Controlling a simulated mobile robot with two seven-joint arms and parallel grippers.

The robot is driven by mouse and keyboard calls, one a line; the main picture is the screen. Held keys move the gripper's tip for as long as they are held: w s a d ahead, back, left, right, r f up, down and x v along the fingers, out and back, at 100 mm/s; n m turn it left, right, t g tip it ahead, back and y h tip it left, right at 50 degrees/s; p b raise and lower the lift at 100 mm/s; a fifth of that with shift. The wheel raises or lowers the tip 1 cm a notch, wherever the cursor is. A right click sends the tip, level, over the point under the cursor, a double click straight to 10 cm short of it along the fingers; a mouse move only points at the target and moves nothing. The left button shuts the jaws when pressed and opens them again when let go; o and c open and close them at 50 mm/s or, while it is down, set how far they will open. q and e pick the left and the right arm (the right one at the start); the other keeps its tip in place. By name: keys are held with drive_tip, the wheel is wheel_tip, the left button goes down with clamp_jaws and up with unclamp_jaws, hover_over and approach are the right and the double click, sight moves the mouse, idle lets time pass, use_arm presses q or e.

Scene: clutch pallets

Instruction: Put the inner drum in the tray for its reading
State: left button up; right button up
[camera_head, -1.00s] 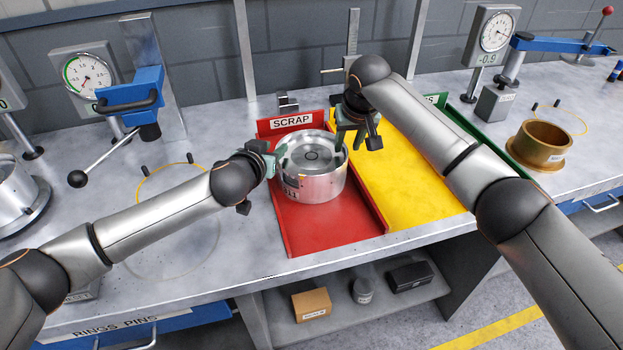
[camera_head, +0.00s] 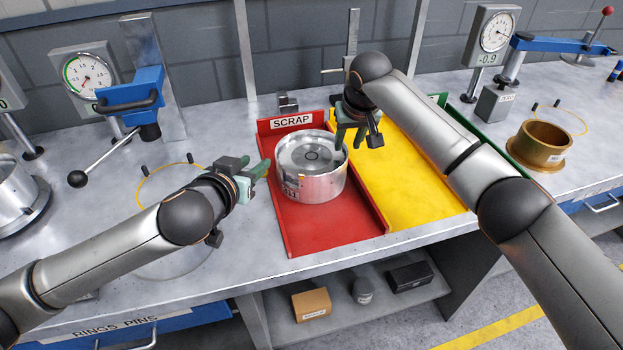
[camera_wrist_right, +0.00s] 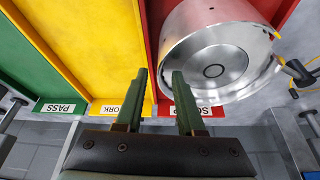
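A silver drum (camera_head: 312,182) with a recessed face and central hole stands upright in the red tray labelled SCRAP (camera_head: 335,232). It also shows in the right wrist view (camera_wrist_right: 215,65). My left gripper (camera_head: 258,172) is open and empty, left of the drum and apart from it, by the red tray's left edge. My right gripper (camera_head: 350,137) is at the drum's upper right rim. In the right wrist view its fingers (camera_wrist_right: 157,95) are apart with nothing between them; one overlaps the drum's edge in the picture. Whether it touches is unclear.
A brass drum (camera_head: 540,146) stands at the right, another silver part (camera_head: 15,195) at the far left. A blue-armed dial gauge (camera_head: 83,75) stands behind a yellow ring marking on the bench.

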drive_tip(key=v, duration=1.1)
